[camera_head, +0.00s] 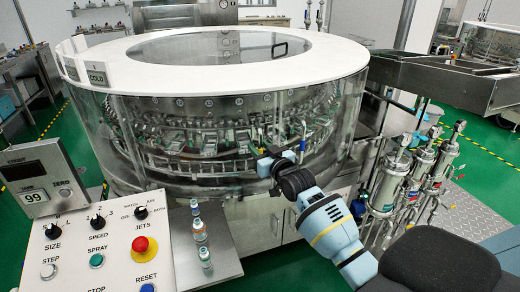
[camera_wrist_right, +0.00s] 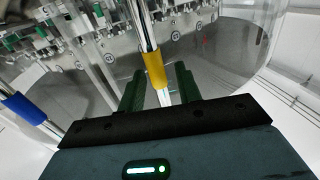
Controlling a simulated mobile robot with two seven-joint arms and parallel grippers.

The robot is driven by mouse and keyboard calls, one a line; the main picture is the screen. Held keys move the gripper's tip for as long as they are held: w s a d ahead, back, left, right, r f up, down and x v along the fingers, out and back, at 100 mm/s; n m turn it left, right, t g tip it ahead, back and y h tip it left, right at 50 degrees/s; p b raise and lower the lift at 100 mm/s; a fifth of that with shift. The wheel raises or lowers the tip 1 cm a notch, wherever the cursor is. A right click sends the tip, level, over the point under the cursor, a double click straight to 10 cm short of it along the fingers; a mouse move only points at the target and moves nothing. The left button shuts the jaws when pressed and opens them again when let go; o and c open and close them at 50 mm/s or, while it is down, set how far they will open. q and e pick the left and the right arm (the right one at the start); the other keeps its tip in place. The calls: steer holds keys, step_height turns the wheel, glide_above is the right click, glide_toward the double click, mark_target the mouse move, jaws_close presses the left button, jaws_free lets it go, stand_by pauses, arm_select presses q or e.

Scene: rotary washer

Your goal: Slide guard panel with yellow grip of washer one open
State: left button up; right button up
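Washer one is the large round machine with a clear curved guard (camera_head: 130,130) and a white top ring (camera_head: 330,60). In the right wrist view, the yellow grip (camera_wrist_right: 155,70) wraps a shiny bar in front of the clear guard. My right gripper (camera_wrist_right: 160,88) has its two dark fingers apart, with the bar and yellow grip between them and a gap showing on both sides. In the head view, my right gripper (camera_head: 277,160) is at the front right of the guard and hides the yellow grip. My left gripper is not in view.
A blue grip (camera_wrist_right: 24,108) on another bar is to the left in the wrist view. The control panel (camera_head: 110,245) stands front left, beside several small vials (camera_head: 199,230) on a metal shelf. Metal cylinders (camera_head: 390,180) stand to the right, below a steel chute (camera_head: 450,80).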

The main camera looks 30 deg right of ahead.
jaws_close()
steer(key=shift+w+a, duration=0.15)
stand_by(0.4)
